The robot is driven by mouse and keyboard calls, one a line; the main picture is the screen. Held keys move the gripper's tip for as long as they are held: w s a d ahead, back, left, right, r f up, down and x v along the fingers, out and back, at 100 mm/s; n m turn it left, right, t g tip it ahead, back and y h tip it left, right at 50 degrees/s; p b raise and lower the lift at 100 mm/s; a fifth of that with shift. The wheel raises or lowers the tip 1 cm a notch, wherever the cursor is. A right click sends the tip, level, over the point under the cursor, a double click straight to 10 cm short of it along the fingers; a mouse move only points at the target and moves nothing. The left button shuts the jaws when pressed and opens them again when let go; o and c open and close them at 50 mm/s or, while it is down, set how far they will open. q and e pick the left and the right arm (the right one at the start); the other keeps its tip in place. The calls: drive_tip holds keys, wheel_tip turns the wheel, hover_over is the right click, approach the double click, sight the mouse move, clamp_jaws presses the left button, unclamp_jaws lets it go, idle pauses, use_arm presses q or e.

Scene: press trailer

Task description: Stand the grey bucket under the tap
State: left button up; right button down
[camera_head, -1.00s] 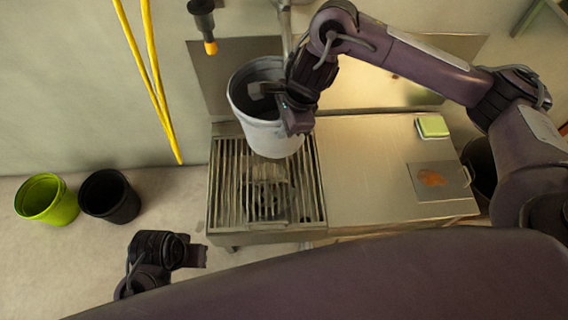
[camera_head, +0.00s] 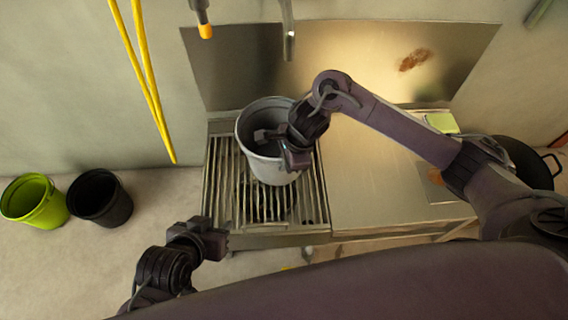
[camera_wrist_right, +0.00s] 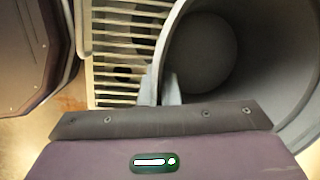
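The grey bucket (camera_head: 268,172) is upright over the slatted drain grate, its mouth facing up. I cannot tell whether its base touches the slats. My right gripper (camera_head: 273,140) is shut on the bucket's rim on its right side; the rim (camera_wrist_right: 165,52) passes between the fingers in the right wrist view, and the bucket looks empty. The metal tap spout (camera_head: 288,38) hangs at the top, behind the bucket in the head view. My left gripper (camera_head: 222,243) is in front of the grate, away from the bucket; its finger opening is unclear.
The grate (camera_head: 222,190) adjoins a flat steel worktop (camera_head: 365,195) with a green sponge (camera_head: 441,122). A green bucket (camera_head: 35,203) and a black bucket (camera_head: 100,200) stand on the floor at left. A yellow hose (camera_head: 146,85) and an orange-tipped nozzle (camera_head: 205,30) hang by the wall.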

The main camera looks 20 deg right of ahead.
drive_tip(key=shift+f, duration=0.2)
drive_tip(key=c, duration=1.7)
unclamp_jaws()
use_arm(q)
drive_tip(key=shift+w+d+r, duration=0.1)
drive_tip(key=shift+w+r, duration=0.15)
